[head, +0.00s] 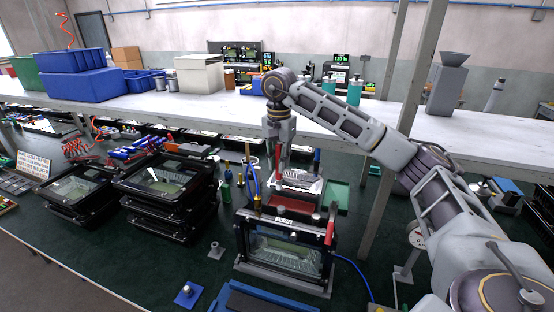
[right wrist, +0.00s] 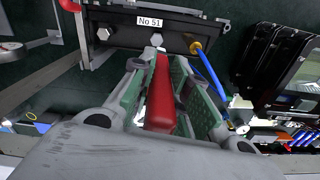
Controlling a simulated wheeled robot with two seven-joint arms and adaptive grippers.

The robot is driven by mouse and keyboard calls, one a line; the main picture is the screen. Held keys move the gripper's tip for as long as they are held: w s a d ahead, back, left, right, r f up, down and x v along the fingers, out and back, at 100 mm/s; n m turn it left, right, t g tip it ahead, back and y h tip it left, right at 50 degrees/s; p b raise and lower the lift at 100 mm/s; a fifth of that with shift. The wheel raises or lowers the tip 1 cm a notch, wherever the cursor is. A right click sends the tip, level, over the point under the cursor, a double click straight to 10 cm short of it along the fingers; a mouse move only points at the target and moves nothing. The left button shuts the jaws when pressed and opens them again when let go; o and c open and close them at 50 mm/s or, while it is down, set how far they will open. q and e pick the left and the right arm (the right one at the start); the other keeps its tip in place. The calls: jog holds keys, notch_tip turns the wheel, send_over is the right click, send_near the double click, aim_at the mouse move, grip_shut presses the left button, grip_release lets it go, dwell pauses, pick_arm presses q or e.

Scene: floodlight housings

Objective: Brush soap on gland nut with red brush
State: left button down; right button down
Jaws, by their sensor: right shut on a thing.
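My right gripper (head: 279,150) hangs over the bench, behind the upright floodlight housing (head: 285,246). It is shut on the red brush (head: 277,158), which also shows between the fingers in the right wrist view (right wrist: 161,95). The brush points toward the housing's top edge, labelled "No 51" (right wrist: 148,17); its bristles are hard to make out. A brass gland nut (head: 257,202) with a blue cable sits on that edge; in the right wrist view the nut (right wrist: 196,46) is right of the brush, apart from it. Soap cannot be made out. My left gripper is not in view.
A red clamp handle (head: 331,224) rises at the housing's right. Stacked black housings (head: 168,190) stand left. The white shelf (head: 200,113) runs behind.

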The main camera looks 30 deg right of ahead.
jog(key=shift+s+d+m, duration=0.1)
jog(key=shift+s+m, duration=0.25)
jog(key=shift+m, duration=0.75)
jog(key=shift+s+d+m, duration=0.1)
jog(key=shift+s+m, duration=0.25)
jog(key=shift+m, duration=0.75)
jog(key=shift+f, duration=0.15)
jog(key=shift+f+b, duration=1.35)
jog(key=shift+f, duration=0.5)
jog(key=shift+r, duration=0.1)
